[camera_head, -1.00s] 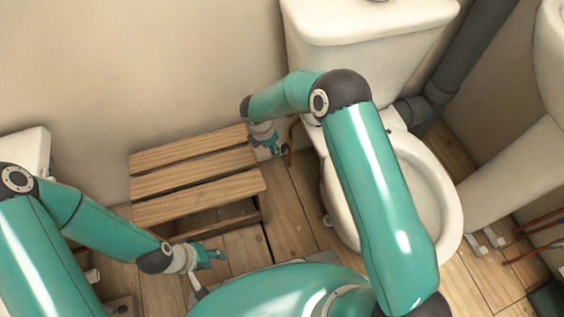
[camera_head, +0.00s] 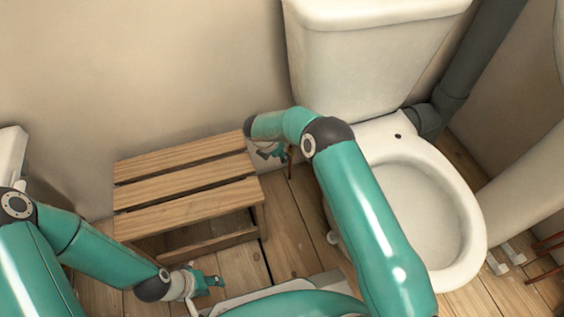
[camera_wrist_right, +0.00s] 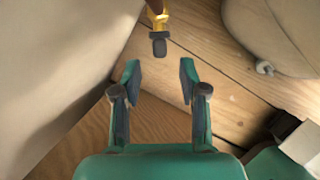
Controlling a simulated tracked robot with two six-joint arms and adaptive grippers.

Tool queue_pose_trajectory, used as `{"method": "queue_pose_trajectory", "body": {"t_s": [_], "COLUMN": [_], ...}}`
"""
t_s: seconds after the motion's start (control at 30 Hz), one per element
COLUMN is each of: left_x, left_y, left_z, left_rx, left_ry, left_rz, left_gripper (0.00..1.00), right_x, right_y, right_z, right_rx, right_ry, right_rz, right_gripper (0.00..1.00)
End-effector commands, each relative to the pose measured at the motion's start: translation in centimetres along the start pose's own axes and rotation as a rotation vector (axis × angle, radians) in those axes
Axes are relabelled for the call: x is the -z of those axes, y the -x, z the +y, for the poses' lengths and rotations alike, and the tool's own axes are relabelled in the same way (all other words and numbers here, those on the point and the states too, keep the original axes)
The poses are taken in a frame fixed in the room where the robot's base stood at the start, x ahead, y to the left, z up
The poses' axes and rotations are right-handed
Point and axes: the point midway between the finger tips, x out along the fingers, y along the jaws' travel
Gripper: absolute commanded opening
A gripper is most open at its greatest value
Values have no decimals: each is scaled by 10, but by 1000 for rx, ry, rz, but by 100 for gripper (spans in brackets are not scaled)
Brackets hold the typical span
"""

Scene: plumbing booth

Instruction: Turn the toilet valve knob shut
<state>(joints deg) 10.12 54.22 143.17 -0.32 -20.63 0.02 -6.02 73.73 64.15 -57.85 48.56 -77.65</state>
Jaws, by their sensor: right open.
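The toilet valve shows in the right wrist view as a brass body (camera_wrist_right: 157,18) with a dark grey knob (camera_wrist_right: 159,46). My right gripper (camera_wrist_right: 160,74) is open, its two fingers apart and empty. The knob lies just beyond the fingertips, in line with the gap, with no contact visible. In the head view, my right gripper (camera_head: 271,154) is beside the copper-coloured pipe (camera_head: 290,165), between stool and toilet; the knob is not clear there. My left gripper (camera_head: 211,283) is low in the head view, in front of the stool and away from the valve; its finger gap is unclear.
A slatted wooden stool (camera_head: 185,190) stands against the wall, left of my right gripper. The white toilet (camera_head: 455,170) is close on the right. A dark waste pipe (camera_head: 470,60) runs behind it. Bare floor (camera_head: 290,240) shows between stool and toilet.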

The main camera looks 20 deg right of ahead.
Motion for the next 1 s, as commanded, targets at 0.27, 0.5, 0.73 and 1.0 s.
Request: {"method": "queue_pose_trajectory", "body": {"t_s": [0.27, 0.5, 0.73, 1.0], "left_x": [0, 0, 0, 0], "left_y": [-20, -22, -22, -22], "left_z": [-7, -8, -8, -8], "left_rx": [0, 0, 0, 0], "left_ry": [0, 0, 0, 0], "left_rz": [0, 0, 0, 0], "left_gripper": [40, 40, 40, 40], "right_x": [1, 0, 0, 1], "right_y": [-44, -51, -51, -50], "right_z": [0, 0, 1, 1], "right_rx": [0, -1, -1, -1], "right_ry": [0, 0, 0, 1], "right_rz": [0, 0, 1, 1], "right_gripper": [43, 43, 38, 0]}}
